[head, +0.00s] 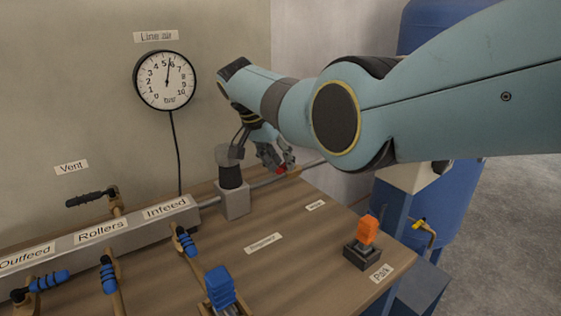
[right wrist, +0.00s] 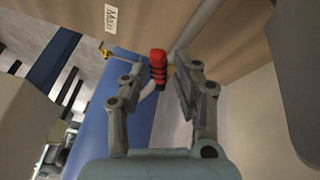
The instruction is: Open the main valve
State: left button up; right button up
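The red main valve handle (head: 283,169) shows in the head view at the right end of the pipe on the bench, partly hidden by my right gripper (head: 270,157). In the right wrist view the ribbed red handle (right wrist: 157,64) stands between the fingertips of my right gripper (right wrist: 160,68). The fingers are spread to both sides of it, with gaps, and do not look closed on it. A label reading "Main" (right wrist: 111,17) is nearby. My left gripper is not in view.
A manifold (head: 130,238) carries blue-handled valves (head: 107,277) and a black Vent handle (head: 92,198). The Line air gauge (head: 165,80) reads near 6 bar. An orange handle (head: 368,230) stands in a dark block by the Park label (head: 380,274). A blue tank (head: 450,200) stands behind.

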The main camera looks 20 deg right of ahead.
jog(key=shift+o, duration=0.5)
jog(key=shift+r, duration=0.1)
jog(key=v, duration=1.1)
jog(key=shift+a+r, duration=0.25)
jog(key=shift+r, duration=0.15)
